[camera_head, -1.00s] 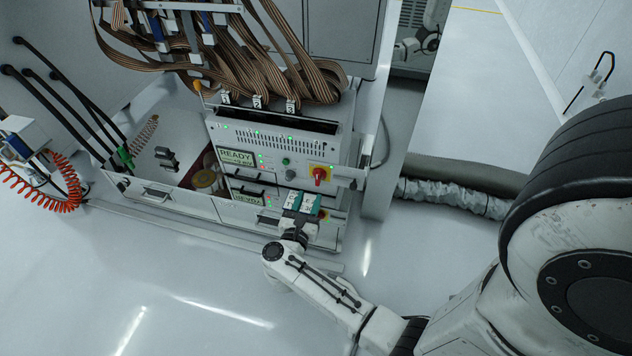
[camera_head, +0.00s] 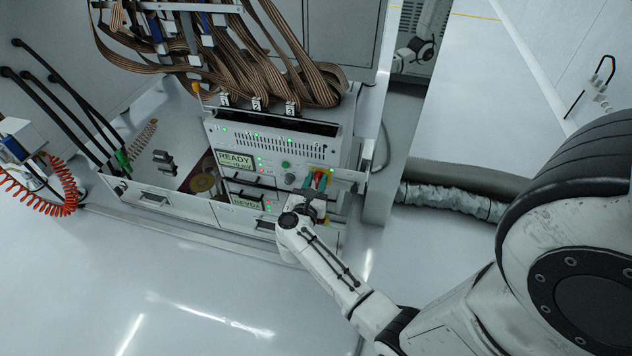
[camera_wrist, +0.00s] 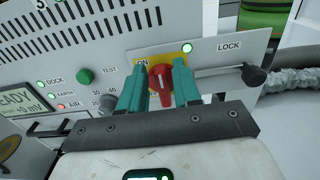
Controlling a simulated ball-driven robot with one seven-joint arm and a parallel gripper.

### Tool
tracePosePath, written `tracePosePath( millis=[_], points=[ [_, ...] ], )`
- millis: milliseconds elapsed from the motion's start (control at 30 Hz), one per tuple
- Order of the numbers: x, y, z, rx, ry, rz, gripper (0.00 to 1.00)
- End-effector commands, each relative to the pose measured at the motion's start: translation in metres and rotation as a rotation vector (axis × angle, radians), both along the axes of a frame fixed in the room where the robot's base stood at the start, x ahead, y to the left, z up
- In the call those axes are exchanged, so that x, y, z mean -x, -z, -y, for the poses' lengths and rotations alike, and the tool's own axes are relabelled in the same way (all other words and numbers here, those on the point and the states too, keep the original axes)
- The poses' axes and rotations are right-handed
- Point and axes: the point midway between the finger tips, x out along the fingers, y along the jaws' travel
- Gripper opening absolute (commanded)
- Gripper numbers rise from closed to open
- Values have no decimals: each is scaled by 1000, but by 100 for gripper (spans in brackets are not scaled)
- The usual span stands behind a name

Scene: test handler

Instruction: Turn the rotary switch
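The rotary switch (camera_wrist: 161,84) is a red knob on a yellow plate marked ON, on the front panel of the test handler. In the wrist view it sits between the two teal fingers of my gripper (camera_wrist: 159,88), one on each side. The fingers are apart, and a small gap seems to show beside the knob; whether they touch it I cannot tell. In the head view my gripper (camera_head: 318,181) is up at the panel and mostly covers the red switch (camera_head: 321,180).
A LOCK lever with a black knob (camera_wrist: 254,75) sticks out to the right of the switch. A green button (camera_wrist: 85,77) and a grey dial (camera_wrist: 108,102) are to its left. A READY display (camera_head: 235,160) is further left. Ribbon cables (camera_head: 270,75) hang above.

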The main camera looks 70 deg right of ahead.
Motion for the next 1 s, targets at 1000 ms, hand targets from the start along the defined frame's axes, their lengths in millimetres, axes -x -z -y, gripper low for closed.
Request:
tracePosePath(
  millis=[1000],
  points=[
    [-5,-2,-1,13,-2,-163,0]
  ],
)
